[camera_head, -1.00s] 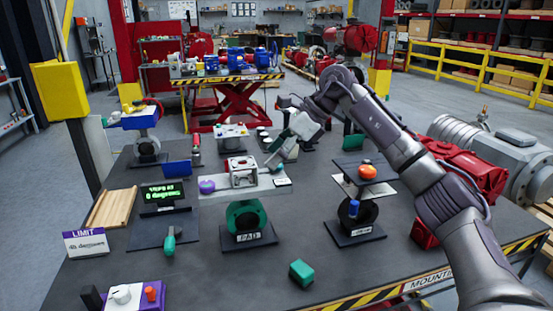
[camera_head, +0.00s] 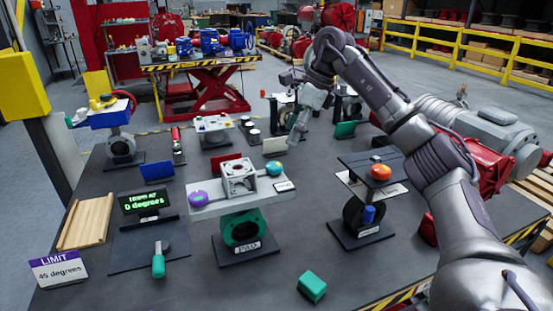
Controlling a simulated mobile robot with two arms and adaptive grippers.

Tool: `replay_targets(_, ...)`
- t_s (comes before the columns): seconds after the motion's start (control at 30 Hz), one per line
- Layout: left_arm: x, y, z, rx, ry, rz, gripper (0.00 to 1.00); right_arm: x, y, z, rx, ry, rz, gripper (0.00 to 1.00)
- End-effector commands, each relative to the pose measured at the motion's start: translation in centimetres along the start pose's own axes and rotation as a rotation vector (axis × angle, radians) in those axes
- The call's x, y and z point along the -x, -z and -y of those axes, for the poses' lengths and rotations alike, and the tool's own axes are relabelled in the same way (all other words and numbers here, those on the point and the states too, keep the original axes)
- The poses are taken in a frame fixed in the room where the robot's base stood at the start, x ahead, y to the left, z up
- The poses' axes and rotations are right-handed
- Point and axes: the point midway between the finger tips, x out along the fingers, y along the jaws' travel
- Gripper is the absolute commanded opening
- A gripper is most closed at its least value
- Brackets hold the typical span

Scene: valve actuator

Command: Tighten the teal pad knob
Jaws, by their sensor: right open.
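The teal knob (camera_head: 274,168) sits on the right part of the grey plate (camera_head: 215,208) above the green valve body (camera_head: 243,229) labelled PAD. A purple knob (camera_head: 199,197) is at the plate's left end, with a grey bracket (camera_head: 238,178) between the two knobs. My right gripper (camera_head: 294,138) points down behind and slightly right of the teal knob, apart from it. It is open, with nothing visible between its small fingers. My left gripper is not in view.
A display (camera_head: 144,200) reads 0 degrees; a sign (camera_head: 58,269) reads LIMIT 45 degrees. A green block (camera_head: 312,287) lies in front.

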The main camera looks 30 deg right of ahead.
Motion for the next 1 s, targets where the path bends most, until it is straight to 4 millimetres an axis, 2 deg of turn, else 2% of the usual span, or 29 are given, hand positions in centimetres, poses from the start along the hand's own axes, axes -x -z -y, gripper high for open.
replay_targets(0.07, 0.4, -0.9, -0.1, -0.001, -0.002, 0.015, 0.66, -1.9, 0.0, -0.1, 0.001, -0.005, -0.004, 0.71)
replay_targets(0.17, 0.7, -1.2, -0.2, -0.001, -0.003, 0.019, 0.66, -4.0, 0.0, -0.1, 0.002, -0.005, -0.003, 0.71)
replay_targets(0.27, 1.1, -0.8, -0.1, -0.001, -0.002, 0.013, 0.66, -5.9, 0.0, -0.1, 0.001, -0.004, -0.002, 0.71)
replay_targets(0.43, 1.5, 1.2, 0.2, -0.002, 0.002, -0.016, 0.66, -8.2, -0.1, -0.1, 0.001, -0.002, -0.001, 0.71)
replay_targets(0.57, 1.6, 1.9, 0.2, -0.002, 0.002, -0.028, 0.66, -9.1, -0.1, -0.1, 0.002, -0.001, 0.0, 0.71)
replay_targets(0.87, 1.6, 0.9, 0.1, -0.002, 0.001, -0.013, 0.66, -9.4, -0.1, -0.1, 0.002, 0.0, 0.001, 0.71)
replay_targets(1.0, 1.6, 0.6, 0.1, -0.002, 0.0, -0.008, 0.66, -9.4, -0.1, -0.1, 0.002, 0.0, 0.001, 0.51)
